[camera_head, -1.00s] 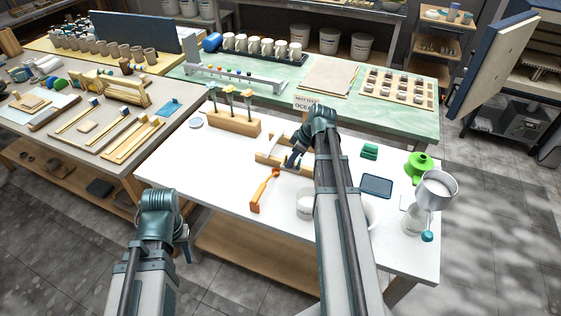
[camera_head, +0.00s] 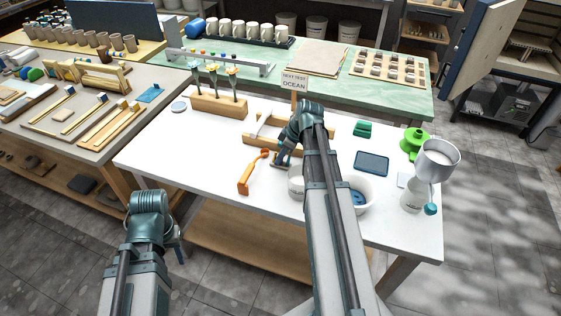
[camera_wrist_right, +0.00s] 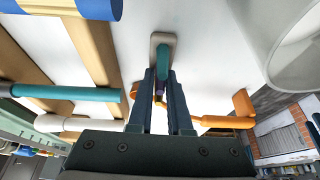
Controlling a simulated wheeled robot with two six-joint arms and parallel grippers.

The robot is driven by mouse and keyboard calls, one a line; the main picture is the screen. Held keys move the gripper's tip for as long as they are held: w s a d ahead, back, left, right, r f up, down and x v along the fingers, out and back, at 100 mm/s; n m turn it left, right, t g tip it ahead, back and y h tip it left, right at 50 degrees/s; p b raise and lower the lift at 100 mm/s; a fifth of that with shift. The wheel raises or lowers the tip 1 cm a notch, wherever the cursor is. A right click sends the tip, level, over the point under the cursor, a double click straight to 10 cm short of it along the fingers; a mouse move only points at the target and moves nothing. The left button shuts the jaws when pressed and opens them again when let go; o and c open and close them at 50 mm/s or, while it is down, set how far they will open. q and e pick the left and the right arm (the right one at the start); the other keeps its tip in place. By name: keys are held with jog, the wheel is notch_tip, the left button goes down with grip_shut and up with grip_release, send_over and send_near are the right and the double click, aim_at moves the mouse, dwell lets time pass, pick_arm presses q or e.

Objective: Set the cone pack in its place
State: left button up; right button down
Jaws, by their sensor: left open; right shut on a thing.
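My right gripper (camera_wrist_right: 160,98) is shut on the cone pack (camera_wrist_right: 163,42), which shows a pale rounded base and a teal cone in the right wrist view. In the head view my right gripper (camera_head: 284,157) is over the white table, just in front of a wooden frame (camera_head: 262,141). The cone pack is small there and partly hidden by the gripper. I cannot tell whether it touches the table. My left gripper (camera_head: 176,237) is low at the left, off the table's front edge and away from the cone pack; its fingers are mostly hidden by its wrist.
An orange-handled tool (camera_head: 246,180) lies left of my right gripper. A white cup (camera_head: 296,184) and a bowl (camera_head: 367,191) stand close to my right arm.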

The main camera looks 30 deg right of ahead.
jog(key=shift+f, duration=0.2)
jog(key=c, duration=0.8)
grip_release()
jog(key=shift+r, duration=0.1)
jog(key=shift+c, duration=0.2)
jog(key=shift+r, duration=0.2)
jog(key=shift+s+d+r+p, duration=0.1)
jog(key=shift+s+r+p, duration=0.05)
jog(key=shift+r+p, duration=0.5)
jog(key=p+v, duration=1)
jog(key=shift+s+r, duration=0.15)
jog(key=shift+r, duration=0.1)
